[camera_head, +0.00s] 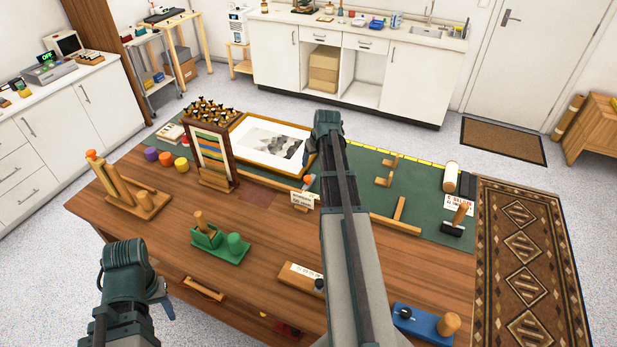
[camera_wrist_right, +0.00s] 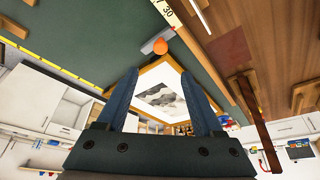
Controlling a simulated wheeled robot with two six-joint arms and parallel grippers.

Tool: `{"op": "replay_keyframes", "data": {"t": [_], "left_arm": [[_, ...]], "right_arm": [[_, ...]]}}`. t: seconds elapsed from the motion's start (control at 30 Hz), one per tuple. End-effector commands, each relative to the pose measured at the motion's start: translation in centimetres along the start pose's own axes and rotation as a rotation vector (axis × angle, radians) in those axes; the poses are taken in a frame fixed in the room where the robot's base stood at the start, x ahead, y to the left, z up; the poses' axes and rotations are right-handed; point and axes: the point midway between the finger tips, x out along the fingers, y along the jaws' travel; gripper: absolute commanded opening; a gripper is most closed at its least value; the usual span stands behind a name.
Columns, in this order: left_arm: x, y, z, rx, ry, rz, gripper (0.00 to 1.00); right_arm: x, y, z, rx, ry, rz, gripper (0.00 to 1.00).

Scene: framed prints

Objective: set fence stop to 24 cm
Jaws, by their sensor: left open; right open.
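The fence is a long wooden bar (camera_head: 395,222) along the near edge of the green mat; my right arm hides its middle. In the right wrist view it carries a pale scale strip (camera_wrist_right: 172,12), where a "30" is readable. A grey stop with an orange knob (camera_wrist_right: 160,46) sits beside the fence in that view; its exact reading cannot be told. My right gripper (camera_wrist_right: 158,75) is open and empty, its fingers pointing toward the knob with a gap between. My left gripper (camera_head: 162,293) is open and empty at the near left.
A framed print (camera_head: 270,142) lies on the green mat (camera_head: 425,188). A wooden rack (camera_head: 212,160) stands left of it. A small sign card (camera_head: 303,199) stands near the fence. A green block holder (camera_head: 220,246), a white-topped block (camera_head: 302,276) and a blue block (camera_head: 425,323) occupy the near table.

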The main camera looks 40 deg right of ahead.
Motion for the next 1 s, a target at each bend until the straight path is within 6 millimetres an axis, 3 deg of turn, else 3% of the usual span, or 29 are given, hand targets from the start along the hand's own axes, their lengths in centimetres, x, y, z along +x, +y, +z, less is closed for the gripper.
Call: {"op": "replay_keyframes", "data": {"t": [0.27, 0.8, 1.0], "left_arm": [[2.6, 0.2, -0.2, -0.001, 0.0, 0.0, 0.5], [10.2, 1.0, -0.6, -0.002, 0.0, 0.0, 0.5], [12.2, 1.2, -0.7, -0.002, 0.0, 0.0, 0.5]], "right_arm": [[2.8, 0.0, 0.1, -0.001, -0.001, 0.0, 0.68], [11.0, 0.0, 0.2, -0.001, -0.001, 0.0, 0.68], [13.2, -0.1, 0.1, 0.0, -0.001, 0.0, 0.68]]}}
